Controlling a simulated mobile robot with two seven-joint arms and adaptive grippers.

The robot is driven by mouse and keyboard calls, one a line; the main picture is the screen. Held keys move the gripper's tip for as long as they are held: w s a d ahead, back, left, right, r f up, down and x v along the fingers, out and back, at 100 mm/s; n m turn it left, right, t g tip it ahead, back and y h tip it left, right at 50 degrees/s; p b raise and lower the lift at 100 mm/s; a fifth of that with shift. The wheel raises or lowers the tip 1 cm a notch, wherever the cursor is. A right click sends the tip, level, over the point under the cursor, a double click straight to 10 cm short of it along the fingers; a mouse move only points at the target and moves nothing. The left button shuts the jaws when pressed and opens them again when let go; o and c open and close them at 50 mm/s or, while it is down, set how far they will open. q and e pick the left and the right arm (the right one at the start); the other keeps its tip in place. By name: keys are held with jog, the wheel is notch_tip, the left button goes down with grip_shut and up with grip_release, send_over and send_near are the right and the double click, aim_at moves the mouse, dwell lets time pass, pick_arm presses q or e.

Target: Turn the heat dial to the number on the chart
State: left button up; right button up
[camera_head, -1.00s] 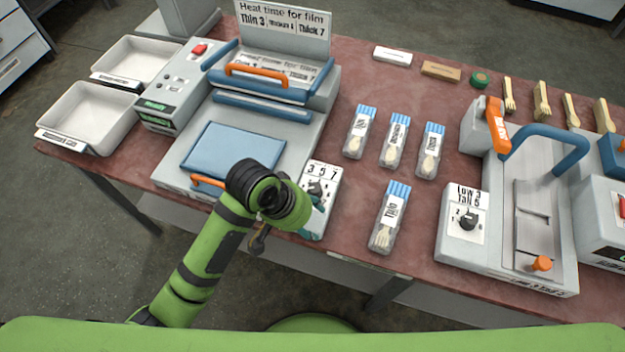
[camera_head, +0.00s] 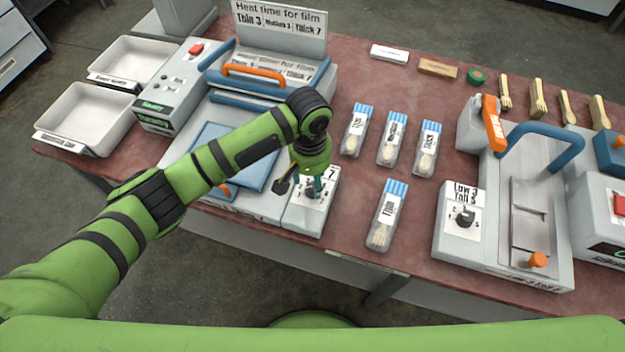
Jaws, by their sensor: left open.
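The heat dial box (camera_head: 306,218) stands at the front of the table beside the blue-plated press. Its dial knob (camera_head: 313,191) is partly hidden by my left gripper, and most of its printed numbers are covered; a 7 shows. My left gripper (camera_head: 302,186) points down over the dial, with dark fingers apart around or just above the knob; I cannot tell if they touch it. The chart (camera_head: 283,19) at the back reads "Heat time for film", Thin 3, Medium with a small number, Thick 7. A pouch labelled Thin (camera_head: 387,215) lies right of the dial box. My right gripper is not in view.
Several labelled cutlery pouches (camera_head: 393,138) lie mid-table. A second press (camera_head: 520,200) with its own dial (camera_head: 465,216) stands at the right. Two white trays (camera_head: 85,118) are at the left. The table between the dial box and the Thin pouch is clear.

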aim_at(313, 189)
pick_arm(q)
jog(key=shift+d+f, duration=0.1)
jog(key=shift+f, duration=1.1)
grip_shut()
jog(key=shift+r+m+p, duration=0.1)
jog(key=shift+m+p, duration=0.2)
